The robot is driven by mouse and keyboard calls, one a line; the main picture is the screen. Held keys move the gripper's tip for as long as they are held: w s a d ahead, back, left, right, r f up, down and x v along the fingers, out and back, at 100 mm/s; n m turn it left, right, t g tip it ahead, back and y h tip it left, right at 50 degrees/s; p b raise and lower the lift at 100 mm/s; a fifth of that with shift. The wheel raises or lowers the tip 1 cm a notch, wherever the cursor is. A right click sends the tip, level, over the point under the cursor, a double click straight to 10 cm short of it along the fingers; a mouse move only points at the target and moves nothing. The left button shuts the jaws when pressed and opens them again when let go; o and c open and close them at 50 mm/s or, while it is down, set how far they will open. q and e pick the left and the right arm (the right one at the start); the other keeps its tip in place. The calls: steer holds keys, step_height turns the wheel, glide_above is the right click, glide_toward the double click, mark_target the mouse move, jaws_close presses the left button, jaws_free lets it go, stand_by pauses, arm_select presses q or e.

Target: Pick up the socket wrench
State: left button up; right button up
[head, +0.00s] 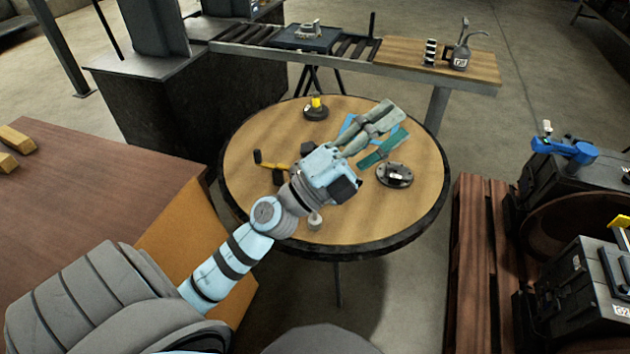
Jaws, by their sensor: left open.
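A tool with a yellow shaft and black ends (272,164) lies on the round wooden table (340,222), left of my left gripper; I cannot tell for sure whether it is the socket wrench. My left gripper (387,122) is open and reaches over the far right part of the table, beyond this tool. Blue and teal flat pieces (350,127) show around its fingers, and the gripper partly hides what lies beneath. I cannot tell whether it touches anything. My right gripper is out of view.
A dark round flanged part (395,175) sits on the right of the table. A dark round part with a yellow top (316,107) stands at the back, and a small pale cylinder (314,221) near the front. An oil can (461,55) stands on the bench behind. A wooden pallet (480,260) is at right.

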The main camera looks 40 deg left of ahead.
arm_select(q)
steer(key=d+f+m+g+h, duration=0.3)
steer(key=d+m+g+h, duration=0.25)
steer(key=m+g, duration=0.45)
step_height(320, 180, down, 7)
steer(key=w+m+g+y, duration=0.1)
steer(key=m+g+y, duration=0.1)
steer(key=m+y, duration=0.25)
steer(key=a+f+n+g+y, duration=0.1)
steer(key=a+f+g+y, duration=0.2)
steer(key=a, duration=0.5)
steer(key=s+a+f+n+y+b, duration=0.1)
steer(key=a+f+y, duration=0.1)
steer(key=a+y, duration=0.4)
steer(key=a+f+n+g+y, duration=0.1)
steer(key=a+f+g+y, duration=0.15)
steer(key=a, duration=0.65)
steer(key=shift+t+y, duration=0.25)
steer(key=shift+y, duration=0.1)
steer(key=b+x, duration=0.7)
steer(key=shift+s+d+f, duration=0.1)
steer(key=shift+d+f, duration=0.05)
steer(key=shift+f, duration=0.25)
steer(key=shift+f+b, duration=0.3)
steer(key=shift+b, duration=0.2)
steer(key=b+x, duration=0.1)
steer(key=x, duration=0.4)
jaws_close()
